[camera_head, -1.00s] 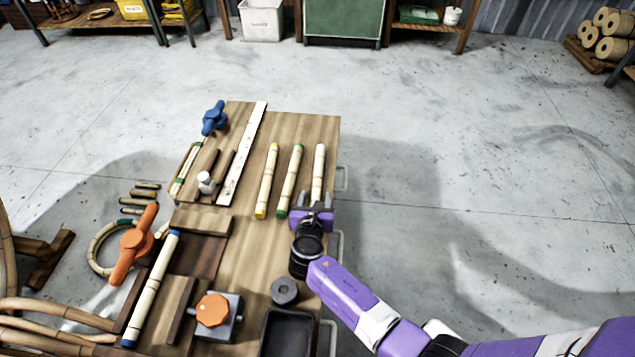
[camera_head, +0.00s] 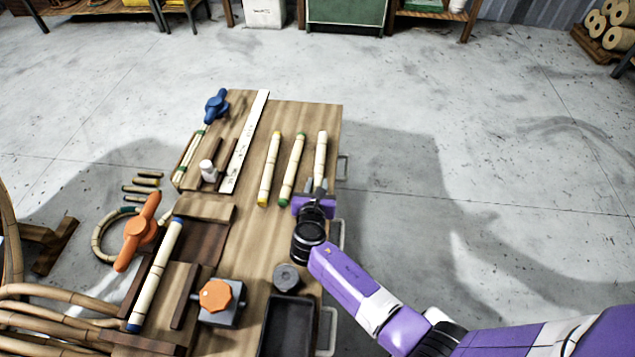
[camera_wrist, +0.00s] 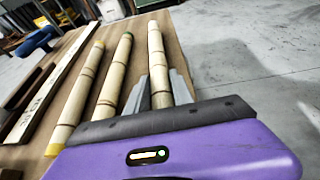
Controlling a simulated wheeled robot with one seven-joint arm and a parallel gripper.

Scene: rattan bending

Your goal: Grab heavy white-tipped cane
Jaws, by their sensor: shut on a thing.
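The white-tipped cane (camera_head: 320,155) is a pale rod at the right of a row of three on the wooden workbench (camera_head: 250,235). In the wrist view this cane (camera_wrist: 157,62) runs away from me between the two grey fingers. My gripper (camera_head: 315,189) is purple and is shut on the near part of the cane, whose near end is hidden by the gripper. The fingers of my gripper (camera_wrist: 160,90) lie on both sides of the cane. I cannot tell whether the cane is lifted off the bench.
A green-tipped cane (camera_head: 291,170) and a yellow-tipped cane (camera_head: 269,169) lie just left. A white ruler strip (camera_head: 245,140) lies beyond them. A black tray (camera_head: 288,325), an orange knob (camera_head: 216,295) and a blue-tipped cane (camera_head: 155,275) are nearer. Open floor lies to the right.

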